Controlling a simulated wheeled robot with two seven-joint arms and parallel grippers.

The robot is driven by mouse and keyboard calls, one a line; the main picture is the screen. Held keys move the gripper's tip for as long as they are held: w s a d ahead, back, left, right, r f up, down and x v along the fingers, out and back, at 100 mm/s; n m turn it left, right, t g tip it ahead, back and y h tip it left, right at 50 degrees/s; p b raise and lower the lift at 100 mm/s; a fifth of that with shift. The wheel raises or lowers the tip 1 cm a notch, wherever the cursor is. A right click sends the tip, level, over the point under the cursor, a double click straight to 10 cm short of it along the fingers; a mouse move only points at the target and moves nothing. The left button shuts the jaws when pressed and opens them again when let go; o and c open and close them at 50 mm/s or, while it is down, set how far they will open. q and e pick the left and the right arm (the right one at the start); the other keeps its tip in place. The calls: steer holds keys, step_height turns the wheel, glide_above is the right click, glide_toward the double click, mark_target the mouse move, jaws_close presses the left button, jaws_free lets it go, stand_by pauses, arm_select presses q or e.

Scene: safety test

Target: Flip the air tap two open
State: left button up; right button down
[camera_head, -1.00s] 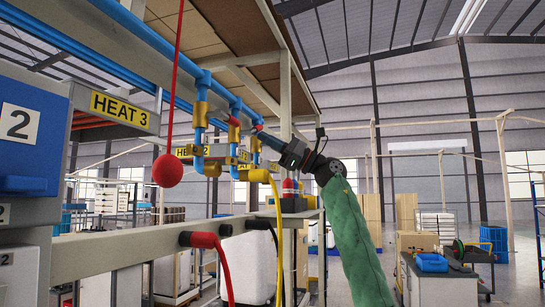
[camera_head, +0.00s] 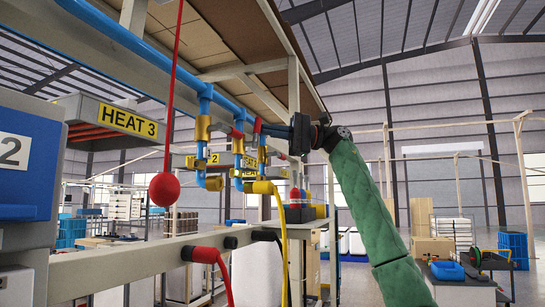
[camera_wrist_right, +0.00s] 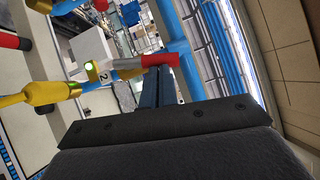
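A row of brass air taps hangs on blue pipes in the head view. Tap two (camera_head: 238,146) is the middle one; its brass body shows in the right wrist view (camera_wrist_right: 92,71) beside a small "2" label. Its lever ends in a red grip (camera_head: 258,125), also in the wrist view (camera_wrist_right: 161,60). My right gripper (camera_head: 267,129) reaches in from the right, its fingers pointing left at the red grip. In the wrist view the fingers (camera_wrist_right: 158,84) lie close together, tips at the red grip; whether they touch it is unclear. My left gripper is not in view.
The first tap (camera_head: 202,128) and another tap (camera_head: 262,155) stand close beside. A red ball (camera_head: 164,189) hangs on a cord at left. A yellow hose (camera_head: 283,235) and a red hose (camera_head: 224,275) hang below. A beam (camera_head: 120,266) runs underneath.

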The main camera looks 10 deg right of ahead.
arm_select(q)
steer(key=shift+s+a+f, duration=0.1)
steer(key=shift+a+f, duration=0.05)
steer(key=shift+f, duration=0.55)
arm_select(e)
steer(key=shift+s+a+r+n, duration=0.25)
steer(key=shift+s+r+n, duration=0.05)
steer(key=shift+n, duration=0.1)
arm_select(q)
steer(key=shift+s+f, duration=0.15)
arm_select(e)
steer(key=shift+s, duration=0.1)
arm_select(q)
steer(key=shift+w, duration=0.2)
arm_select(e)
steer(key=shift+r, duration=0.1)
